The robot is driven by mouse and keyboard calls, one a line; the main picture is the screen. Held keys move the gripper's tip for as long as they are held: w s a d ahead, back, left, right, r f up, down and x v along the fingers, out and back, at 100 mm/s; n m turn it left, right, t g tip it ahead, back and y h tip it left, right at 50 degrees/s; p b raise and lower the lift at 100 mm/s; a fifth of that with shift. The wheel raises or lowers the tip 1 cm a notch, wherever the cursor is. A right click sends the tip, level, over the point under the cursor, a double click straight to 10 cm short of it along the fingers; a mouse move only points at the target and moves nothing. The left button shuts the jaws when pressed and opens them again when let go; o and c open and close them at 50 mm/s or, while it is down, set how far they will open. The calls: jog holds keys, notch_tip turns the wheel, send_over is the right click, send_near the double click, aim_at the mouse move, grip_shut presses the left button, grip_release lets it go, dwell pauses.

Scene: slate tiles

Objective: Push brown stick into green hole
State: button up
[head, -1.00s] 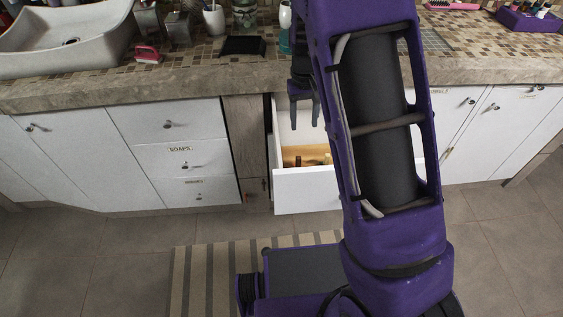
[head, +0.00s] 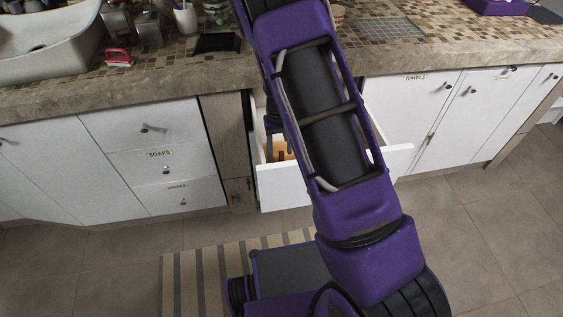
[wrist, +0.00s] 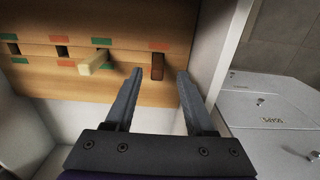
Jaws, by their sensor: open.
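A wooden board (wrist: 45,82) with a row of dark slots and red and green labels fills the upper part of the wrist view. A brown stick (wrist: 157,67) sits in the board at the right, with a red label (wrist: 160,46) above it. Any label below it cannot be made out. My gripper (wrist: 160,72) is open, its fingertips on either side of the brown stick; whether they touch it I cannot tell. In the head view the board (head: 279,150) shows in the open drawer, partly hidden by my arm.
A pale stick (wrist: 95,63) protrudes from the board left of the brown one, with a green label above. The white drawer wall (wrist: 232,45) stands close to the right of my gripper. The stone counter (head: 120,85) overhangs behind.

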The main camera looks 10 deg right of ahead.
aim_at(282, 159)
jog(key=f, duration=0.2)
jog(key=f+b, duration=0.1)
jog(key=f, duration=0.2)
jog(key=shift+s+d, duration=0.1)
jog(key=shift+d, duration=0.1)
grip_shut()
